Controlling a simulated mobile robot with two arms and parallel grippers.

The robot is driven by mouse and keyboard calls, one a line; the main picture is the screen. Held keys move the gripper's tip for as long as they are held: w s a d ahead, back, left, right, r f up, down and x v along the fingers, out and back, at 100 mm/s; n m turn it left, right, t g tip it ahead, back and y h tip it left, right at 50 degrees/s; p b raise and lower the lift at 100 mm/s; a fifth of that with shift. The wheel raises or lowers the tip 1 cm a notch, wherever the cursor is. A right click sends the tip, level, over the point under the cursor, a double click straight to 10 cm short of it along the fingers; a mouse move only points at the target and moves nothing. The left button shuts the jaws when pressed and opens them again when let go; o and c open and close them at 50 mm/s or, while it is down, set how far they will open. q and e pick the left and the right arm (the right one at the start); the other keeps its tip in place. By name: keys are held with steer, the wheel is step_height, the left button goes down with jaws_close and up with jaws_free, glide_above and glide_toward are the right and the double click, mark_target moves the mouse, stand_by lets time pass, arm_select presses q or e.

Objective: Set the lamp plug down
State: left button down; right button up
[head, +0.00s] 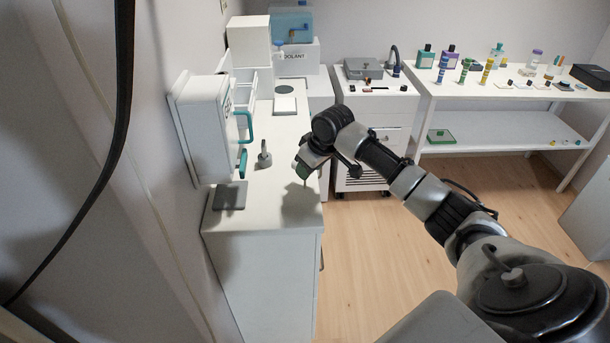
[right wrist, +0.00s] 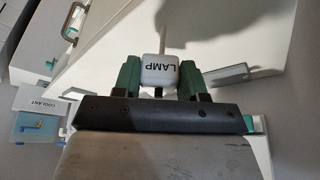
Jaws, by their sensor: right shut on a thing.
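The lamp plug (right wrist: 159,72) is a white block marked LAMP, with a pale thin part reaching up from it in the right wrist view. My right gripper (right wrist: 160,80) is shut on it, one green finger on each side. In the head view my right gripper (head: 303,170) is over the right edge of the white counter (head: 272,207), and a shadow falls on the counter below it. The plug is hard to make out there, and I cannot tell if it touches the counter. My left gripper is not in view.
A white wall box (head: 203,130) with a teal handle hangs left of the counter. A grey knobbed post (head: 264,156) and a dark grey pad (head: 230,196) are on the counter. A COOLANT box (head: 297,57) is behind. Bare counter lies between pad and gripper.

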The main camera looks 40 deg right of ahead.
mark_target(306, 189)
steer(key=shift+w+a+f, duration=0.25)
steer(key=shift+w+f, duration=0.2)
steer(key=shift+w, duration=0.05)
step_height(306, 189, down, 3)
steer(key=shift+f+p, duration=0.2)
steer(key=shift+p, duration=0.2)
steer(key=shift+f, duration=0.25)
steer(key=shift+s+f, duration=0.1)
steer(key=o, duration=0.9)
steer(key=v, duration=1.2)
steer(key=shift+b, duration=0.4)
